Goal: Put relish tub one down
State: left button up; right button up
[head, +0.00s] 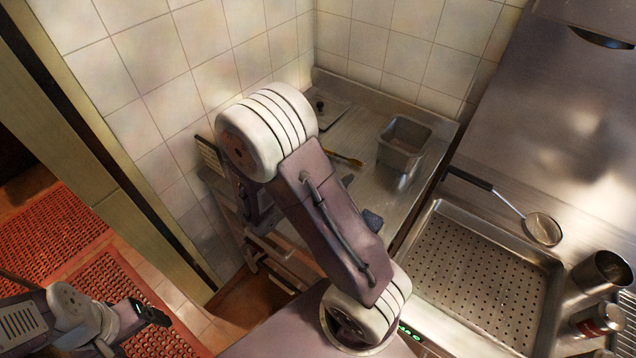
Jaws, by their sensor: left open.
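A small grey steel tub (404,146), the only tub in view that could be relish tub one, stands upright on the steel counter near the back corner. It is apart from any gripper in view. Its inside is partly shaded and I cannot tell what it holds. My left gripper (152,313) is at the lower left, over the floor side, far from the tub. It is open, and I see nothing in it. A large arm of mine crosses the middle and hides part of the counter. My right gripper is not in view.
The counter (345,135) also bears a yellow-handled brush (343,159) and a dark pad (372,221). To the right are a perforated pan (480,262), a black-handled strainer (542,229) and steel canisters (600,272). Tiled walls close off the back. Red mats (50,235) lie on the floor.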

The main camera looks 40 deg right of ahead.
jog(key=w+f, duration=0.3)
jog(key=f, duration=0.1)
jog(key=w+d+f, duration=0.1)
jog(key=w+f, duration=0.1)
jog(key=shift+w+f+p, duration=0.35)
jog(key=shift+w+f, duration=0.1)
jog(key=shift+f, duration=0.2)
